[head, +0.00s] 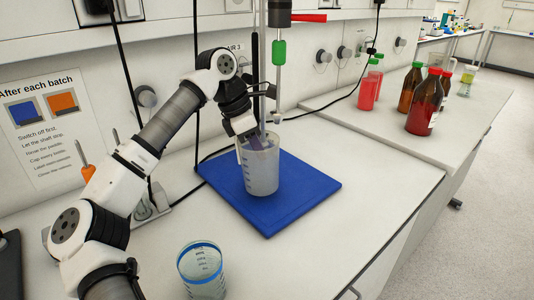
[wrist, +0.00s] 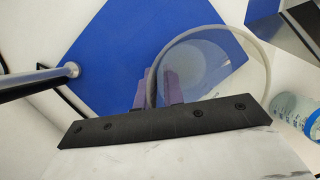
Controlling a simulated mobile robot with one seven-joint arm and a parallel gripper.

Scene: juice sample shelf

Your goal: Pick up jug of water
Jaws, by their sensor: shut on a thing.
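A translucent, greyish jug (head: 262,178) stands upright on or just over a blue mat (head: 303,187); I cannot see a gap beneath it. My gripper (head: 255,143) reaches down into its top from the left. In the wrist view, the purple fingers (wrist: 161,88) are shut on the jug's wall, one on each side of the rim (wrist: 262,62). Whether the jug holds water is hard to tell. A clear beaker with a blue band (head: 202,271) stands apart on the bench at the front; it also shows at the right of the wrist view (wrist: 294,112).
A stirrer (head: 279,15) with a metal rod (head: 262,75) hangs close above the jug. Brown bottles (head: 425,105) and red containers (head: 368,92) stand on the right bench. An orange-handled tool (head: 88,173) is at the wall. Bench right of the mat is clear.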

